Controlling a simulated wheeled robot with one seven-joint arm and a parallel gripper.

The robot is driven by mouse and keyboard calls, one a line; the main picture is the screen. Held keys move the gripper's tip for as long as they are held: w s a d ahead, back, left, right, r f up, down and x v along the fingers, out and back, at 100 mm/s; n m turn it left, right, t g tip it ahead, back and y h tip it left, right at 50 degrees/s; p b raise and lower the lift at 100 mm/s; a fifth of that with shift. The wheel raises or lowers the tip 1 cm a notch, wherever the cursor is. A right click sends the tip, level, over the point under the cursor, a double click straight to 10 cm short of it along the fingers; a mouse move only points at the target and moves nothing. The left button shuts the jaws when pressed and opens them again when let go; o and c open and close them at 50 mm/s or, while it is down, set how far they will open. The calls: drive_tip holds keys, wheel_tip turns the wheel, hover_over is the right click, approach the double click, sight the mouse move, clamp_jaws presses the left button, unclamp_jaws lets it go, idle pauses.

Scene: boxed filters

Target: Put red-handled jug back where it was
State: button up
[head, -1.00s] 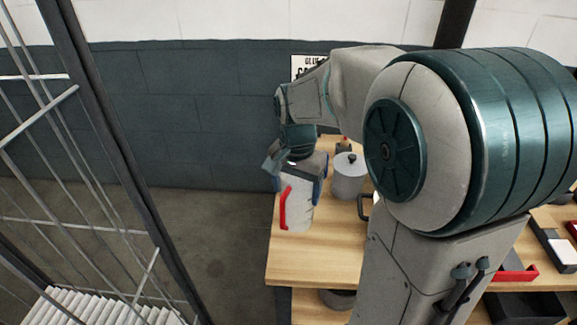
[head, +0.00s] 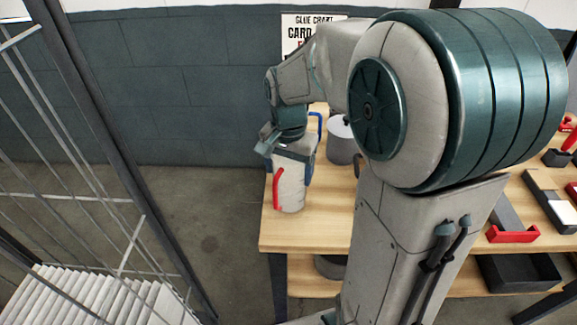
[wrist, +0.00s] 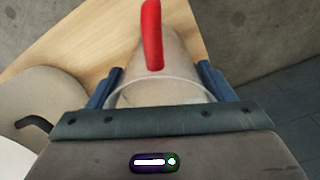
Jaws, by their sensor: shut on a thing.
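The red-handled jug (head: 291,188) is pale, with a red handle on its left side in the head view. It looks upright over the left end of the wooden table. I cannot tell whether its base touches the wood. My gripper (head: 294,158) is shut on its upper body from above. In the wrist view the jug (wrist: 185,65) sits between the blue fingers of my gripper (wrist: 160,88), its red handle pointing up the picture. Its lower part is hidden there.
A grey lidded pot (head: 341,143) stands close to the right, partly behind my arm. A blue handle (head: 318,124) shows behind my gripper. The wooden table (head: 300,235) has bare surface in front. Red and black trays (head: 513,234) lie to the right. A wire-mesh frame (head: 110,160) stands left.

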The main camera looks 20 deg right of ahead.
drive_tip(key=shift+f+b, duration=0.45)
drive_tip(key=shift+f, duration=0.1)
idle(0.4)
drive_tip(key=o, duration=1.2)
drive_tip(key=shift+c, duration=0.2)
wheel_tip(320, 180, up, 13)
drive_tip(key=s+f+n+t, duration=0.2)
drive_tip(key=s+f+n, duration=0.5)
drive_tip(key=s, duration=0.5)
drive_tip(key=shift+s+d+f+n+t+p, duration=0.3)
drive_tip(key=shift+f+t, duration=0.1)
drive_tip(key=shift+f, duration=0.4)
